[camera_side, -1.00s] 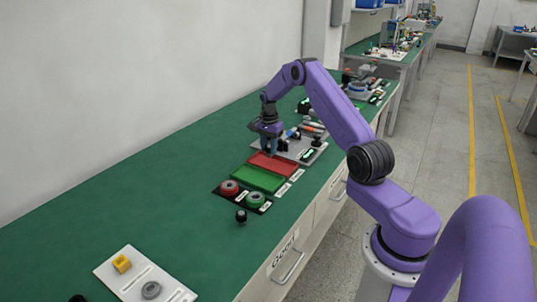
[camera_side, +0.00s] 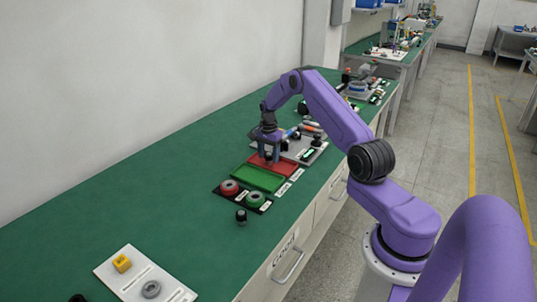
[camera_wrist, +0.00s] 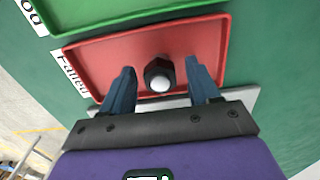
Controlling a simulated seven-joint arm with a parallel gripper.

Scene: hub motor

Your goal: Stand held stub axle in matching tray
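The stub axle (camera_wrist: 159,75), a black hexagonal part with a pale round end facing the wrist camera, appears upright in the red tray in the wrist view. My gripper (camera_wrist: 160,68) has one finger on each side of it, with a narrow gap showing on both sides, so it looks open around the axle. The red tray (camera_wrist: 100,65) has a label reading "Failed". The green tray (camera_wrist: 130,12) lies beside it. In the side view my gripper (camera_side: 268,158) is down at the red tray (camera_side: 284,165), and the axle is hard to make out there.
The green tray (camera_side: 257,178) sits nearer the side camera. A small dark part (camera_side: 241,216) stands on the bench. A grey fixture board (camera_side: 305,152) adjoins the red tray.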

